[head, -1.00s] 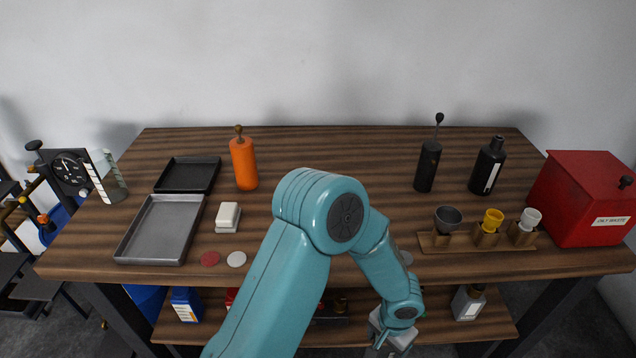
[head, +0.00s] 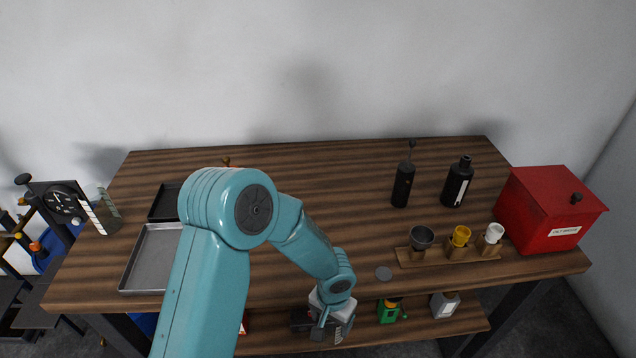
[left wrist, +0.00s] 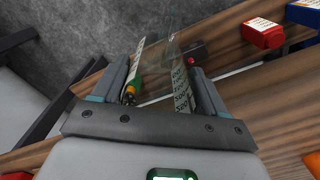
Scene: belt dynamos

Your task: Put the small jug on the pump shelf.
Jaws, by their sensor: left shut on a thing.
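My left gripper (head: 330,322) hangs in front of the bench, at the height of the lower shelf's front. In the left wrist view it (left wrist: 155,95) is shut on a small clear jug (left wrist: 182,88) with white scale strips. Part of the jug (head: 343,331) shows below the fingers in the head view. A lower shelf (head: 430,328) runs under the bench top; I cannot tell for certain that it is the pump shelf. My right gripper is not in view.
A larger clear jug (head: 107,214) stands at the bench's left end. A pale bottle (head: 445,305) stands on the lower shelf's right. Cups in a wooden rack (head: 447,256) and a red bin (head: 550,215) are on the bench top. My left arm hides the bench's middle left.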

